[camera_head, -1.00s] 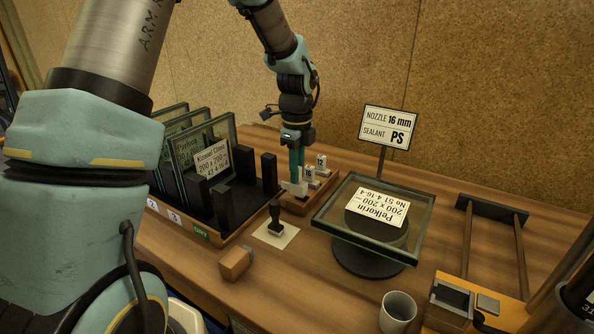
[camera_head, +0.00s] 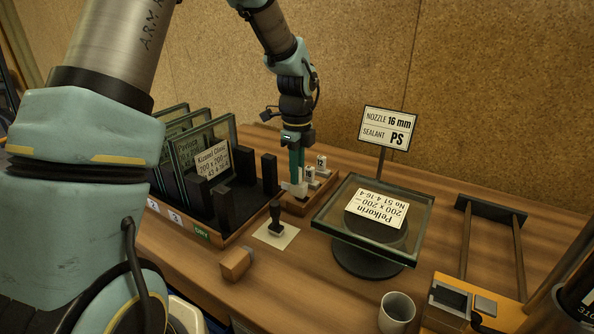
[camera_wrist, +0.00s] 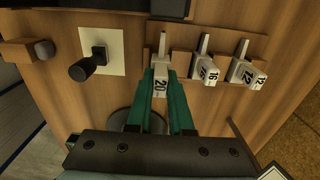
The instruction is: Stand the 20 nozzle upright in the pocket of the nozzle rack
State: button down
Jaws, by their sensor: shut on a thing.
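The 20 nozzle (camera_wrist: 160,72) is a pale block with a thin tip and a black "20" on it. My gripper (camera_wrist: 162,84) is shut on it, one green finger on each side. In the head view my gripper (camera_head: 297,180) points down at the left end of the nozzle rack (camera_head: 292,206). In the wrist view the 20 nozzle is at the left end of the wooden rack (camera_wrist: 226,41), in line with the 16 nozzle (camera_wrist: 208,70) and the 12 nozzle (camera_wrist: 247,74). I cannot tell whether its base is seated in the pocket.
A stamp (camera_head: 275,220) on a pale card stands just in front of the rack. A glass pane (camera_head: 335,218) lies on a dark round stand to the right. A dark rack of upright panes (camera_head: 228,143) is to the left. A wooden block (camera_head: 236,263) lies in front.

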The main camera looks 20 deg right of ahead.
jog(key=shift+f+b, duration=0.85)
jog(key=shift+f, duration=0.9)
jog(key=c, duration=0.7)
grip_release()
jog(key=shift+c, duration=0.2)
notch_tip(320, 180, up, 11)
jog(key=shift+f+b, duration=0.1)
jog(key=shift+b, duration=0.95)
